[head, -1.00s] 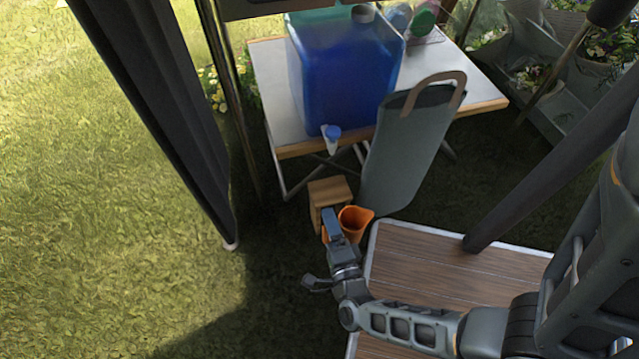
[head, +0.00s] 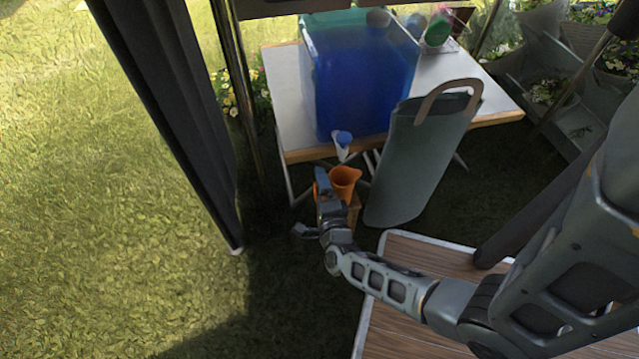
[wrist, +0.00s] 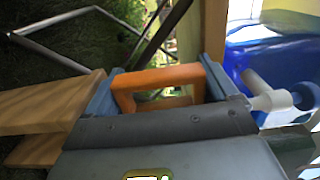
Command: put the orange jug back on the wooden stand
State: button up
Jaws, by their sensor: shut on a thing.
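The orange jug (head: 345,182) is upright in the head view, its open mouth facing up, just below the tap of the blue water container. My gripper (head: 322,186) is at the jug's left side, shut on its handle. In the wrist view, the orange handle (wrist: 155,78) is between the two blue fingers of my gripper (wrist: 160,88). The wooden stand (head: 354,211) shows behind and below the jug in the head view, largely covered by the jug and my gripper. The stand's light boards (wrist: 45,108) show at left in the wrist view. The jug appears held above the stand.
The blue water container (head: 360,80) sits on a white folding table (head: 285,95). Its white tap with a blue knob (head: 342,146) overhangs the table edge. A grey-green bag (head: 420,160) stands close right of the stand. A wood-slatted table (head: 420,270) lies nearer; grass is open at left.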

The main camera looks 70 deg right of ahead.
jog(key=shift+w+d, duration=0.4)
jog(key=shift+d, duration=0.15)
jog(key=shift+d+f+b, duration=0.15)
jog(key=shift+f+b, duration=0.1)
jog(key=shift+b, duration=0.1)
jog(key=shift+f, duration=0.15)
jog(key=shift+f, duration=0.1)
jog(key=o, duration=1.2)
jog(key=shift+o, duration=0.2)
